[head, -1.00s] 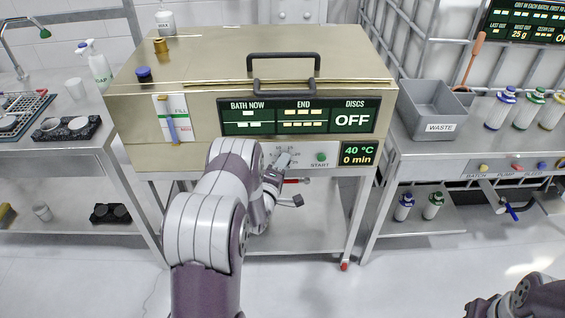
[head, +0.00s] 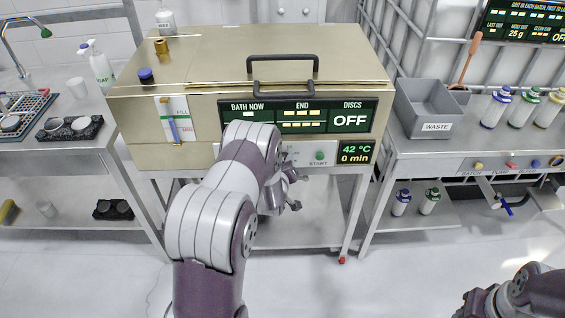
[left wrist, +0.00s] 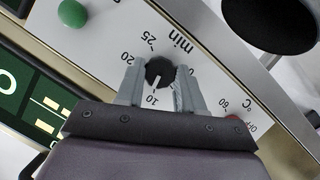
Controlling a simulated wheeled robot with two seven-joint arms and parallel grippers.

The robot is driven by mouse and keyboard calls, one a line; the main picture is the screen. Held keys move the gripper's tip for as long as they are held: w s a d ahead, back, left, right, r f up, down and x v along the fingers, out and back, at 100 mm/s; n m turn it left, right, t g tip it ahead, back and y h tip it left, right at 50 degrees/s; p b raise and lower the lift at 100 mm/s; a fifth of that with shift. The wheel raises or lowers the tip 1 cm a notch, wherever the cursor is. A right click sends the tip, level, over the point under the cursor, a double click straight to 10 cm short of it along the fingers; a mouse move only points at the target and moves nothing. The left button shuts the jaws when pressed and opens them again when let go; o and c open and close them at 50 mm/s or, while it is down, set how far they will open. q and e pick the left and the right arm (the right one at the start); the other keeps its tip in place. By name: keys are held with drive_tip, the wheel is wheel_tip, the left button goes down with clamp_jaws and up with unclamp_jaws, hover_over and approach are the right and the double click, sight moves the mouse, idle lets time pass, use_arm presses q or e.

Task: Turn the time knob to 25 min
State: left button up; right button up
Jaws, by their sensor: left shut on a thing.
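The time knob (left wrist: 160,70) is black with a white pointer mark, seen in the left wrist view beside printed numbers and the word "min". Its mark points toward the printed 10; the 20 and 25 lie farther around the dial. My left gripper (left wrist: 159,78) is shut on this knob, one finger on each side. In the head view my left arm hides the knob and most of the gripper. The panel display (head: 356,152) reads 42 °C and 0 min. My right gripper (head: 478,303) is only partly in view at the bottom right; its fingers are unclear.
The green START button (head: 320,155) sits right of the knob area. The bath's lid handle (head: 283,65) is above. A grey WASTE bin (head: 432,108) stands on the right bench. A red control (left wrist: 236,118) is near my gripper in the wrist view.

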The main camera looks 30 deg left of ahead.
use_arm(q)
drive_tip(key=shift+w+d+f+m+g+y+b, duration=0.2)
drive_tip(key=shift+m+y+b, duration=0.35)
drive_tip(key=shift+m+y, duration=2.1)
drive_tip(key=shift+s+d+f+m+g+y+b, duration=0.15)
drive_tip(key=shift+m+g+y+b, duration=0.4)
drive_tip(key=shift+m, duration=3.8)
drive_tip(key=shift+w+d+f+m+g+y+b, duration=0.15)
drive_tip(key=shift+m+y+b, duration=0.45)
drive_tip(key=shift+m+y, duration=2.2)
drive_tip(key=shift+m+h, duration=0.7)
drive_tip(key=shift+m, duration=0.2)
drive_tip(key=o, duration=1)
drive_tip(key=shift+o, duration=0.2)
